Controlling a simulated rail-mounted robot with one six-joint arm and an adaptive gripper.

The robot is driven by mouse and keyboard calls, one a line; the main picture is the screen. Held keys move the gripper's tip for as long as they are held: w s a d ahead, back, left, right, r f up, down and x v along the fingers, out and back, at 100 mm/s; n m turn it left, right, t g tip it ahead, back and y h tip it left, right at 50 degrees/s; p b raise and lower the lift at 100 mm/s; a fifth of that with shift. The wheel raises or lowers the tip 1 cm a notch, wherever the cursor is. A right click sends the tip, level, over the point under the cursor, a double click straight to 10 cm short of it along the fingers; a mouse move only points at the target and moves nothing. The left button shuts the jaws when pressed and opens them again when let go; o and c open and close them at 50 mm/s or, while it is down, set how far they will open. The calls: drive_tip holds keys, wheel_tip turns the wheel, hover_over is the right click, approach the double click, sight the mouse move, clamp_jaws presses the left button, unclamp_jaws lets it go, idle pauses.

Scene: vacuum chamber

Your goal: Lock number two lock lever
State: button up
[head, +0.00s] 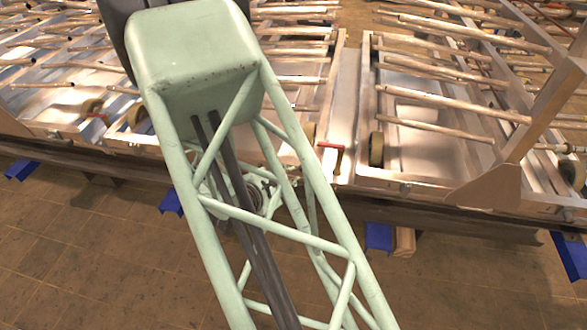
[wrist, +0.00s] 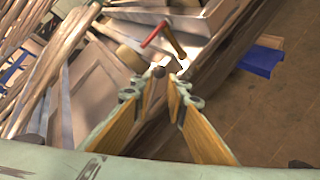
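A red lock lever (wrist: 174,41) stands on the metal frame edge just beyond my fingertips in the wrist view; it has a bent, L-like shape. My gripper (wrist: 168,78) points at it, with its two yellow-sided fingers a small gap apart and nothing between them. The lever's lower end shows close to the gap, and I see no clear contact. In the head view a red lever (head: 338,158) stands on the rack's front edge, right of my green lattice arm. Another red lever (head: 97,117) is at the left. No numbers are readable. My arm hides much of the middle.
Metal racks with long rods (head: 455,92) fill the back. A dark rail (head: 440,218) runs along their front edge. Blue blocks (head: 379,237) sit below it, and one shows in the wrist view (wrist: 261,60). The tiled floor (head: 90,250) in front is clear.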

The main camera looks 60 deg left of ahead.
drive_tip(key=shift+w+d+r+m, duration=0.1)
drive_tip(key=shift+w+r+m, duration=0.1)
drive_tip(key=shift+w+m, duration=0.1)
drive_tip(key=shift+c, duration=1.4)
drive_tip(key=w+d+r+m+h+p, duration=0.1)
drive_tip(key=w+m, duration=0.1)
drive_tip(key=w+d+r+m+h+p, duration=0.1)
drive_tip(key=w+m+h, duration=0.1)
drive_tip(key=w+d+m+h, duration=0.1)
drive_tip(key=w+d+m, duration=0.1)
drive_tip(key=m, duration=0.1)
drive_tip(key=shift+d+r+h+p, duration=0.1)
drive_tip(key=shift+r+h+p, duration=0.2)
drive_tip(key=shift+r+p, duration=0.1)
clamp_jaws()
drive_tip(key=a+r+m+g+p, duration=0.6)
drive_tip(key=a+m, duration=0.5)
drive_tip(key=m, duration=0.5)
wheel_tip(320, 180, up, 3)
drive_tip(key=shift+s+r+m+g, duration=0.1)
drive_tip(key=shift+s+m+g, duration=0.25)
drive_tip(key=shift+g, duration=0.75)
